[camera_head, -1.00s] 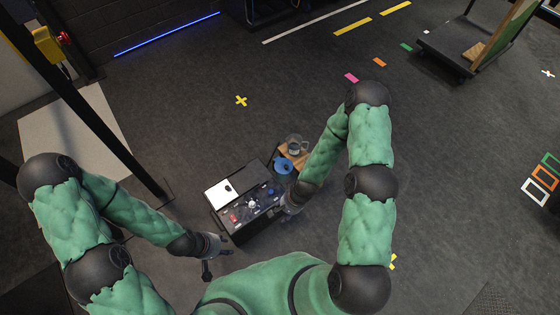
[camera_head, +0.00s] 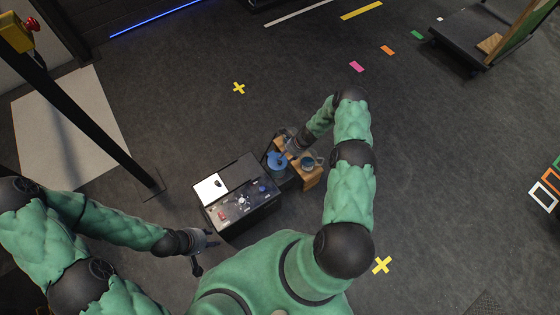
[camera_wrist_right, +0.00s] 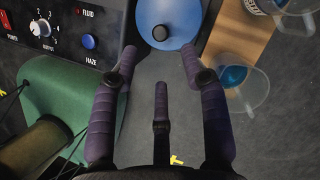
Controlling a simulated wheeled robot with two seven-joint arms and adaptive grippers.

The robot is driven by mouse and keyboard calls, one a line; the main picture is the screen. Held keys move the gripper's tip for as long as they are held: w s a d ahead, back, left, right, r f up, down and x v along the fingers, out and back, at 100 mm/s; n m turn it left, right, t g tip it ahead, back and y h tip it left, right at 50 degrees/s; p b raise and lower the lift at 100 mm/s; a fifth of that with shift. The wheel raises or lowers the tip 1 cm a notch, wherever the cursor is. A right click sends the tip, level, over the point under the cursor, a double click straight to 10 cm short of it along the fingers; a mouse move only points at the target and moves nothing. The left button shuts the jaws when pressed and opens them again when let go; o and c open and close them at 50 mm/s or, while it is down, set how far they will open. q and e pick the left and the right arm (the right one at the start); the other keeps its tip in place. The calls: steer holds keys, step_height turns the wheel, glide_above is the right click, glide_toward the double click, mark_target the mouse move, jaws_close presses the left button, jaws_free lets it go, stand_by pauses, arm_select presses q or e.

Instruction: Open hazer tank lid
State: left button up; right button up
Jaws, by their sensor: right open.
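The hazer (camera_head: 232,208) is a black box with a white panel, a black top section and a control face. Its round blue tank lid (camera_head: 277,162) is at its upper right. In the right wrist view the blue lid (camera_wrist_right: 150,37) has a black knob (camera_wrist_right: 160,33) and lies at the top, beyond and between my fingertips. My right gripper (camera_wrist_right: 160,55) is open and empty. In the head view my right gripper (camera_head: 290,149) is close to the lid. My left gripper (camera_head: 207,253) is open and empty at the hazer's lower left.
A wooden stand (camera_head: 313,178) beside the lid holds a clear jug (camera_head: 308,162) with blue liquid, which also shows in the right wrist view (camera_wrist_right: 245,85). A knob and blue HAZE button (camera_wrist_right: 88,41) are on the control face.

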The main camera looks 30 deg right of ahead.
mark_target(280, 162)
steer(key=b+x, duration=0.3)
steer(key=x, duration=0.5)
